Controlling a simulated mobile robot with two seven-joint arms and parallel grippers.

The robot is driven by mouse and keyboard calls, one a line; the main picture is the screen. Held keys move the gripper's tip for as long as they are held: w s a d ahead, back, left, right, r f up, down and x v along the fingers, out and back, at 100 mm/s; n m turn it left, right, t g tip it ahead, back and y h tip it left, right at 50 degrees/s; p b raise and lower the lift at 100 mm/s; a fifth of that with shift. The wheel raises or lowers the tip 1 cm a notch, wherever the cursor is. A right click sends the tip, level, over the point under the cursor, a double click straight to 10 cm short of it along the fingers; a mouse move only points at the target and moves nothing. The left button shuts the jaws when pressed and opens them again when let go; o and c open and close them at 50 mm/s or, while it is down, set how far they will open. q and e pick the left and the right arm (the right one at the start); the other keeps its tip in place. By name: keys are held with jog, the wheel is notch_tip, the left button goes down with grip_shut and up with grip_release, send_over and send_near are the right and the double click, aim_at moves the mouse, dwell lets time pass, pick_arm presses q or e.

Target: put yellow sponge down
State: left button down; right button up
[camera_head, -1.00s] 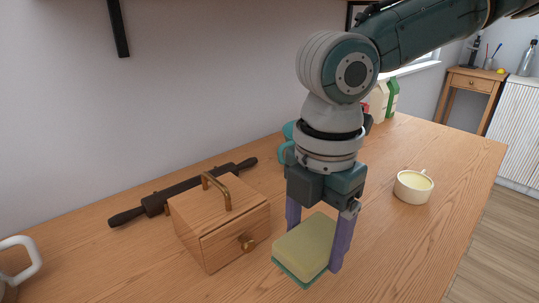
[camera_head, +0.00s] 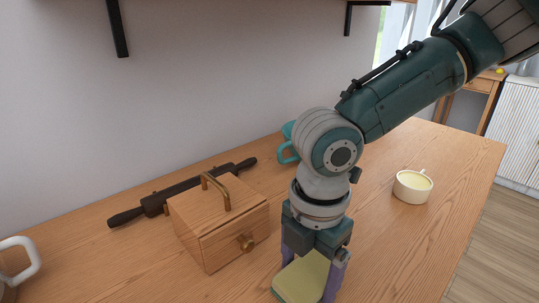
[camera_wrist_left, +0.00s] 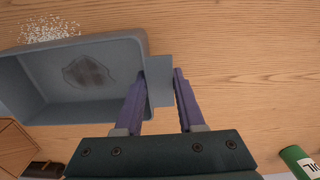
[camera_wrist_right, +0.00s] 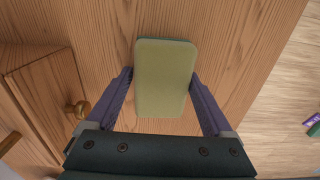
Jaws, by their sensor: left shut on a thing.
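The yellow sponge (camera_head: 303,277) has a green layer underneath and lies flat at the bottom edge of the head view, on or just above the wooden counter. In the right wrist view the sponge (camera_wrist_right: 165,78) sits between the fingers of my right gripper (camera_wrist_right: 161,80). That gripper (camera_head: 312,280) is open, one finger at each side of the sponge and very close to its edges. My left gripper (camera_wrist_left: 162,75) is shut on the flat grey handle (camera_wrist_left: 160,88) of a grey dustpan (camera_wrist_left: 90,112). The left gripper is outside the head view.
A wooden box (camera_head: 220,222) with a brass handle and knob stands left of the right gripper. A dark rolling pin (camera_head: 185,192) lies behind it. A cream cup (camera_head: 412,187) stands at right, a teal mug (camera_head: 287,150) behind. White grains (camera_wrist_left: 48,30) lie by the dustpan.

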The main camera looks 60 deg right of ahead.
aim_at(309, 271)
jog(key=shift+o, duration=0.8)
notch_tip(309, 271, up, 12)
jog(key=w+a+f+m+t+y, duration=0.1)
jog(key=a+f+t+y, duration=0.1)
jog(key=a, duration=0.6)
jog(key=w+a+f+m+t+y, duration=0.1)
jog(key=a+f, duration=0.1)
jog(key=a, duration=0.6)
jog(key=s+d+m+h, duration=0.1)
jog(key=m, duration=0.2)
jog(key=s+d+f+m+h, duration=0.1)
jog(key=s+m, duration=0.1)
jog(key=m, duration=0.2)
jog(key=s+d+m, duration=0.1)
jog(key=m, duration=0.2)
jog(key=shift+s+d+f+m+t+h, duration=0.15)
jog(key=shift+d+f+m+t+h, duration=0.15)
jog(key=shift+d+f+h, duration=0.1)
